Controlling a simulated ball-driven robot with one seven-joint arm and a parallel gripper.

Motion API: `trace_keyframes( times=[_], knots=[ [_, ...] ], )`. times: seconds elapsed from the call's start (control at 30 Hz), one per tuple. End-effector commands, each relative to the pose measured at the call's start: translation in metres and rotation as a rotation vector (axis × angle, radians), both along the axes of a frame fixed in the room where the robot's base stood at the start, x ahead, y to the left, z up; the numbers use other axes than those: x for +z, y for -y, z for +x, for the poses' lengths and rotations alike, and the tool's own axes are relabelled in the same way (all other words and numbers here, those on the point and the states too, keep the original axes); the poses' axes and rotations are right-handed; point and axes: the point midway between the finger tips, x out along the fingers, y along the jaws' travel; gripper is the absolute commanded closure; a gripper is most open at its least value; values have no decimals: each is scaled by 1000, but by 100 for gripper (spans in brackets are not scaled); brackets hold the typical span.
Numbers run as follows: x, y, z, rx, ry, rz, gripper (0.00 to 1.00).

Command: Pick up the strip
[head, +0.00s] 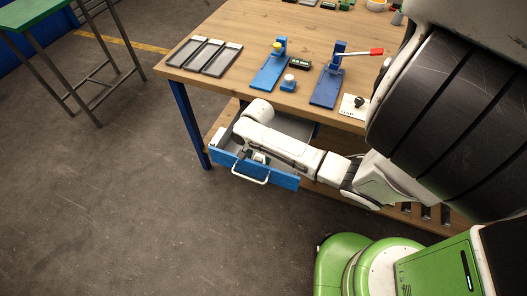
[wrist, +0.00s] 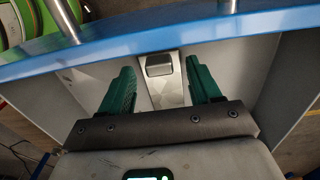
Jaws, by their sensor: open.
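A pale, light-grey strip-like piece (wrist: 168,94) lies in the open drawer in the wrist view, with a darker grey block (wrist: 158,65) at its far end. I cannot tell whether the two are one object. My gripper (wrist: 160,76) is open, its two green fingers pointing into the drawer on either side of the piece. A gap shows on both sides, so the fingers appear apart from it. The near end of the piece is hidden behind the gripper's dark crossbar. In the head view, my arm covers much of the drawer, and the strip cannot be made out clearly.
The drawer's blue front (head: 285,181) with its metal handle stands pulled out below the wooden table (head: 232,88). Grey trays (head: 204,56), blue fixtures (head: 271,71) and a red-handled lever (head: 361,53) are on the tabletop. A green-topped table (head: 30,14) stands far left. Floor in front is clear.

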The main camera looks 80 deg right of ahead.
Motion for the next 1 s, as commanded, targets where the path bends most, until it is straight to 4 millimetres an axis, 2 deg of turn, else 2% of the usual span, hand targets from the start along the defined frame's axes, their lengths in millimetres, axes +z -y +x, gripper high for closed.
trace_keyframes(
  times=[0.1, 0.37, 0.8, 1.0],
  knots=[
    [-10, 0, 0, 1, -2, -1, 37],
    [-11, 0, 0, 0, 0, -1, 38],
    [-11, 0, 0, 0, 0, 0, 79],
    [-11, 0, 0, 0, 1, 0, 79]
  ],
)
